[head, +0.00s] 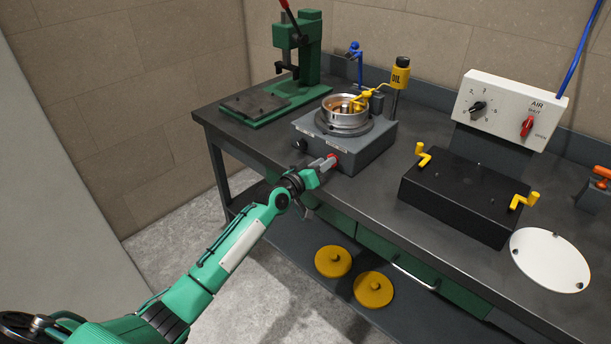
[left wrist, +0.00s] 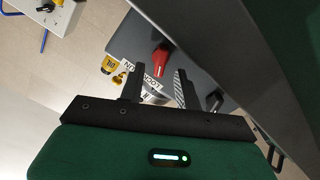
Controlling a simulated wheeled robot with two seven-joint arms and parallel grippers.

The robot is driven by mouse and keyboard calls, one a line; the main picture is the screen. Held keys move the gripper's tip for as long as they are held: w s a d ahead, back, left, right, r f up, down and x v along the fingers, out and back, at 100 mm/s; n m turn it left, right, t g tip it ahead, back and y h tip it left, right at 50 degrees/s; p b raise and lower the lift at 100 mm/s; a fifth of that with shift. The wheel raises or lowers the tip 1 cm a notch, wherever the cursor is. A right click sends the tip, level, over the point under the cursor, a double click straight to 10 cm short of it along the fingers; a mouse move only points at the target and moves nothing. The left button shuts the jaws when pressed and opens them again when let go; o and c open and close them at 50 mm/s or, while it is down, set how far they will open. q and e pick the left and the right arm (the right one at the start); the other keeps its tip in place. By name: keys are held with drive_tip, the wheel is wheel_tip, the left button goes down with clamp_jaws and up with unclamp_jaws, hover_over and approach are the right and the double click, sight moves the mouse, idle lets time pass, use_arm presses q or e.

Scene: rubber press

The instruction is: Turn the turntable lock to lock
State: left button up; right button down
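The turntable unit is a grey box (head: 368,148) with a round metal bowl (head: 345,121) on top. A red knob (head: 332,157) sticks out of its front, and a black knob (head: 301,145) sits to its left. I cannot tell for sure which knob is the lock. My left gripper (head: 326,168) is right at the red knob. In the left wrist view, the left gripper's fingers (left wrist: 159,88) are apart, with the red knob (left wrist: 160,59) beyond and between them. The black knob also shows there (left wrist: 213,102). Contact cannot be made out. My right gripper is out of view.
A green press (head: 300,55) stands at the back left of the bench. A yellow oil can (head: 400,77) stands behind the box. A black block with yellow handles (head: 460,195) and a white air panel (head: 510,108) are to the right. Two yellow discs (head: 373,289) lie on the lower shelf.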

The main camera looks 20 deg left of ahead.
use_arm(q)
drive_tip(key=v, duration=1.2)
drive_tip(key=shift+s+b, duration=0.4)
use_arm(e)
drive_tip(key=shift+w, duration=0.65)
use_arm(q)
drive_tip(key=shift+a, duration=0.1)
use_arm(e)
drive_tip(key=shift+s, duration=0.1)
